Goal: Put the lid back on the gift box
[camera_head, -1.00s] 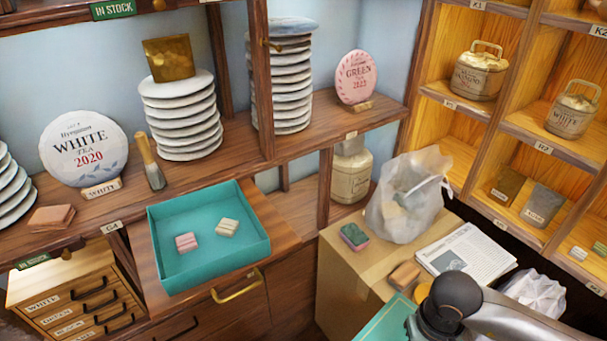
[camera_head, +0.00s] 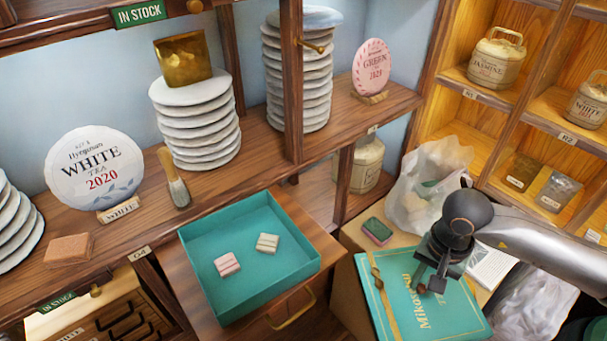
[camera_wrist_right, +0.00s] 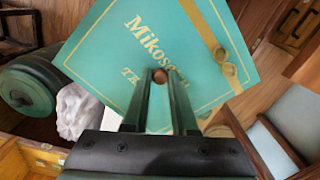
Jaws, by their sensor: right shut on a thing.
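The open teal gift box (camera_head: 250,292) stands on a pulled-out wooden drawer shelf, with a pink-wrapped piece (camera_head: 227,264) and a cream-wrapped piece (camera_head: 267,243) inside. The teal lid (camera_head: 385,318), with gold lettering and a gold ribbon band, is to the right of the box and apart from it. My right gripper (camera_head: 430,282) is over the lid, shut on its small round brown knob; the knob shows between the fingers in the right wrist view (camera_wrist_right: 159,76). The lid (camera_wrist_right: 120,50) also fills much of that view. My left gripper is not in view.
A cardboard box (camera_head: 352,233) at the right bears a dark green-topped block (camera_head: 377,231) and a plastic bag (camera_head: 410,190). Stacked white discs (camera_head: 200,125) and a brush (camera_head: 173,180) stand on the shelf behind the gift box. A shelf post (camera_head: 292,80) rises behind it.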

